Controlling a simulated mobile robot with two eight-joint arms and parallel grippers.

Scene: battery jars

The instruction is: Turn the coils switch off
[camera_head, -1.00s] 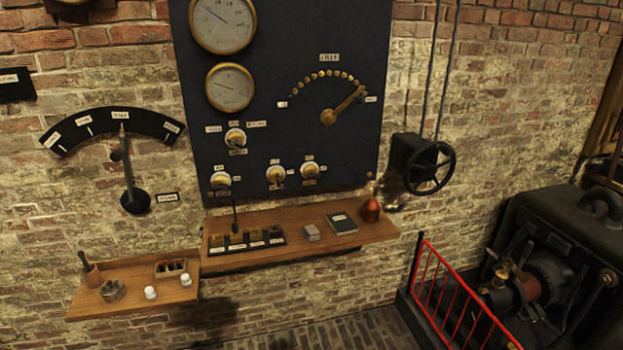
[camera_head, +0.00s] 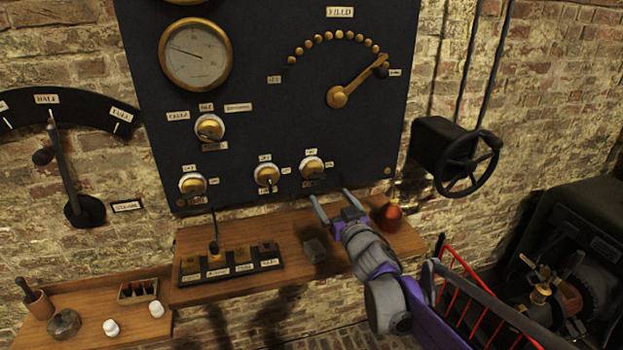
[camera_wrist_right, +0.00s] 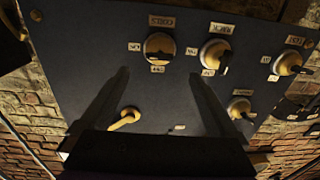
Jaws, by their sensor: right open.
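The coils switch (camera_head: 312,167) is the rightmost of three round brass-and-white knobs low on the dark panel. In the right wrist view, which is upside down, the coils switch (camera_wrist_right: 158,47) has small labels around it. Its exact handle direction is hard to tell. My right gripper (camera_head: 330,197) is open and empty, just below and right of the switch, in front of the panel's lower edge. In the wrist view the two fingers (camera_wrist_right: 158,76) point towards the switch, apart from each other. My left gripper is out of view.
Neighbouring knobs (camera_head: 267,176) and (camera_head: 193,184) sit left of the coils switch. The field lever (camera_head: 358,83) is above right. A wooden shelf (camera_head: 185,293) below holds a battery block (camera_head: 230,264) and a red-brown jar (camera_head: 388,216). A handwheel (camera_head: 467,165) is at right.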

